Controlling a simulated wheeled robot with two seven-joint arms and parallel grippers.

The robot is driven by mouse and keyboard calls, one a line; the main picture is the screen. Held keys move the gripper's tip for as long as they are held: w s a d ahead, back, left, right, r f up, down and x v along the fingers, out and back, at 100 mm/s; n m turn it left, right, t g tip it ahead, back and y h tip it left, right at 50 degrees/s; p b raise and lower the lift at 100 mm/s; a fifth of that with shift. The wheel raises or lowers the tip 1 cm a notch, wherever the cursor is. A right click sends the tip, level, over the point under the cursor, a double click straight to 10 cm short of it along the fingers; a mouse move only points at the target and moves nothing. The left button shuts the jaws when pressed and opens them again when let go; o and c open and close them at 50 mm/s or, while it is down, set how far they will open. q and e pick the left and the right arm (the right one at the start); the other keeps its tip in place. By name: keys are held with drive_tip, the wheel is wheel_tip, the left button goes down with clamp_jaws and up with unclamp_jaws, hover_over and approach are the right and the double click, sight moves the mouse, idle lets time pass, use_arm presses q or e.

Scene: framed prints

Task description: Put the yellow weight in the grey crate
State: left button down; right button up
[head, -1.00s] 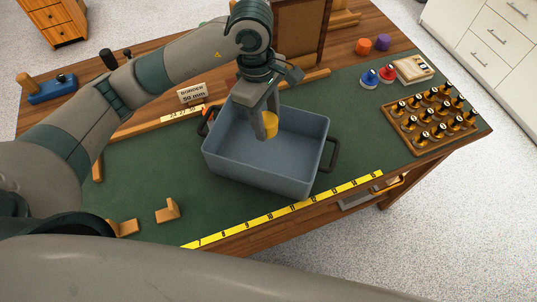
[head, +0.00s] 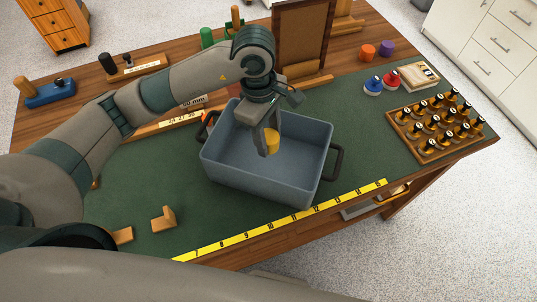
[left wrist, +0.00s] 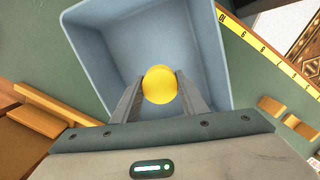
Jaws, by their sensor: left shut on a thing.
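The yellow weight (head: 271,141) is a small yellow cylinder held between the fingers of my left gripper (head: 267,146). In the left wrist view the round yellow top of the weight (left wrist: 160,84) sits between both fingertips of the left gripper (left wrist: 158,92). The grey crate (head: 222,178) is an open blue-grey box with dark handles, standing on the green mat. The weight and fingertips are over the crate's open inside; in the left wrist view the crate (left wrist: 102,68) lies behind them. The crate looks empty otherwise. My right gripper is not in view.
A yellow ruler strip (head: 270,226) runs along the front table edge. A wooden rack of dark-topped pieces (head: 437,128) stands at the right. A framed board (head: 301,38) stands behind the crate. Wooden corner pieces (head: 163,219) lie at the front left. Green mat is clear right of the crate.

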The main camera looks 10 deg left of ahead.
sight(269, 147)
use_arm(q)
wheel_tip(269, 147, down, 3)
drive_tip(key=shift+f+p, duration=0.2)
drive_tip(key=shift+p, duration=0.4)
drive_tip(key=shift+f, duration=0.4)
drive_tip(key=shift+f+p, duration=0.65)
drive_tip(key=shift+f, duration=1.2)
